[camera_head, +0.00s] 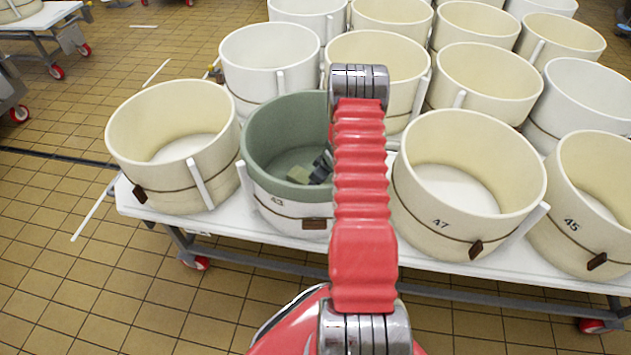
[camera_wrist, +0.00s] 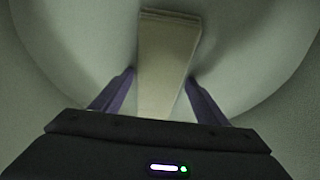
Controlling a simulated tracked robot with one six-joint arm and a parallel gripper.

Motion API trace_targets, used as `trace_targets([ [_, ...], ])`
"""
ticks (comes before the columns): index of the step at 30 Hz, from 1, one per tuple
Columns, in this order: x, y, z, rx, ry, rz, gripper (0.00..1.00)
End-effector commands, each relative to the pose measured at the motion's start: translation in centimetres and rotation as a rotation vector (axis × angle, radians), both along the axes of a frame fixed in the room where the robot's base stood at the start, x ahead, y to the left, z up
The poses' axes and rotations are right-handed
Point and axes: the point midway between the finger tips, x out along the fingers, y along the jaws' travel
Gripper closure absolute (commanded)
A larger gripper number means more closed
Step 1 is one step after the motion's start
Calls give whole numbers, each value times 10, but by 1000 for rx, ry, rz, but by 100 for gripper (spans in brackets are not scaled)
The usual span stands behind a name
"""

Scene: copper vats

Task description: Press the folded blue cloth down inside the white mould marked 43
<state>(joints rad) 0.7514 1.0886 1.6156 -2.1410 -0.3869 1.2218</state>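The mould marked 43 (camera_head: 276,211) stands in the front row, white outside. A grey-green lining (camera_head: 270,140) covers its inner wall and rim; no clearly blue cloth shows. My gripper (camera_head: 320,168) is down inside this mould, partly hidden by my red arm. In the wrist view, its purple fingers (camera_wrist: 160,76) have their tips against both sides of a pale, layered, wedge-like piece (camera_wrist: 165,50), which looks gripped. Its colour is beige, and I cannot tell whether it is the folded cloth. In the head view an olive piece (camera_head: 298,175) shows beside the gripper.
Mould 47 (camera_head: 440,222) stands close on the right, and an unmarked cream mould (camera_head: 160,190) on the left. More moulds crowd behind and at the right, including mould 45 (camera_head: 560,225). All stand on a white wheeled table (camera_head: 235,225). Tiled floor (camera_head: 75,260) lies open in front.

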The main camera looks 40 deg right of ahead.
Motion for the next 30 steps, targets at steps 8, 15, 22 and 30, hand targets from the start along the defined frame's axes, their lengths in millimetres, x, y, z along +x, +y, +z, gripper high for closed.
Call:
trace_targets([
  [8, 1, 0, 1, 0, -1, 0, 24],
  [15, -1, -1, 6, 0, -2, 0, 24],
  [22, -9, -3, 26, -2, -2, 0, 24],
  [30, -21, -6, 58, -1, -2, -1, 24],
])
